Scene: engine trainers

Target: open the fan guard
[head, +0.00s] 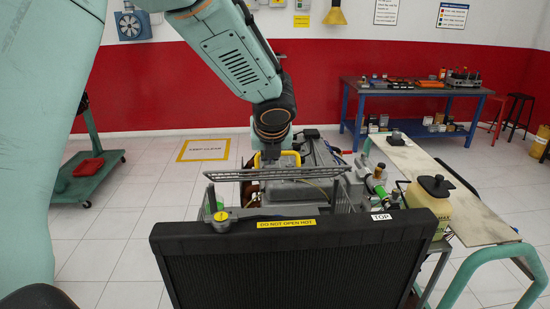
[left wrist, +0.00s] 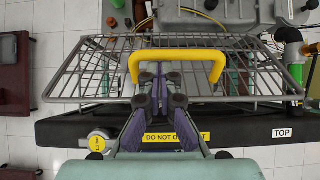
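The fan guard is a grey wire grille (head: 230,174) behind the radiator; in the head view it shows nearly edge-on, roughly level. The left wrist view shows its wire grid (left wrist: 96,70) spread across the picture. Its yellow handle (head: 291,154) stands at the guard's middle; it also shows in the left wrist view (left wrist: 178,54). My left gripper (left wrist: 160,80) points at the handle, its purple fingers between the handle's two legs. Whether the tips touch the bar or have a gap between them is unclear. In the head view its fingers are hidden. My right gripper is not in view.
The black radiator (head: 290,265) with a yellow label and a yellow-marked cap (head: 221,217) stands in front. A yellowish tank (head: 430,203) and a bench board (head: 450,190) are at right. A green stand (head: 90,165) is at left. Floor is free at left.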

